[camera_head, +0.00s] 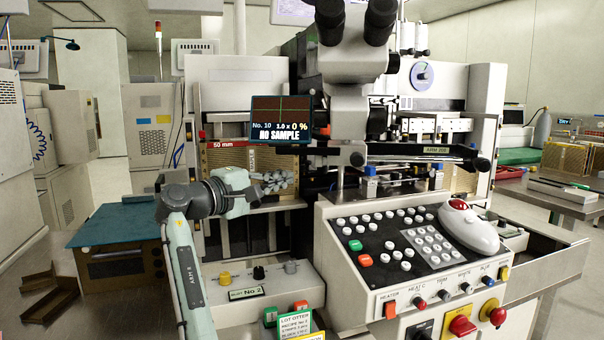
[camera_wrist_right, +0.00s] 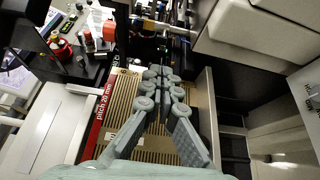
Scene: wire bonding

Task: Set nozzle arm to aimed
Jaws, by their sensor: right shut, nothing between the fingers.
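My right gripper (camera_head: 278,182), grey and jointed, is shut and empty in front of the brown slotted magazine on the machine's left side. In the right wrist view its fingers (camera_wrist_right: 160,73) meet over the slotted magazine (camera_wrist_right: 130,140) with a red "pitch" label. I cannot tell for sure which part is the nozzle arm. A black bar with an "ARM" label (camera_head: 435,151) runs to the right under the microscope, ending in a round black knob. A blue-topped fitting (camera_head: 370,170) stands below the microscope, apart from the gripper. My left gripper is not in view.
A microscope (camera_head: 352,45) overhangs the work area. A small "NO SAMPLE" screen (camera_head: 281,118) hangs just above the gripper. The keypad console (camera_head: 375,262) with a white mouse (camera_head: 468,228) juts out at front right. A knob box (camera_head: 240,292) stands below the gripper.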

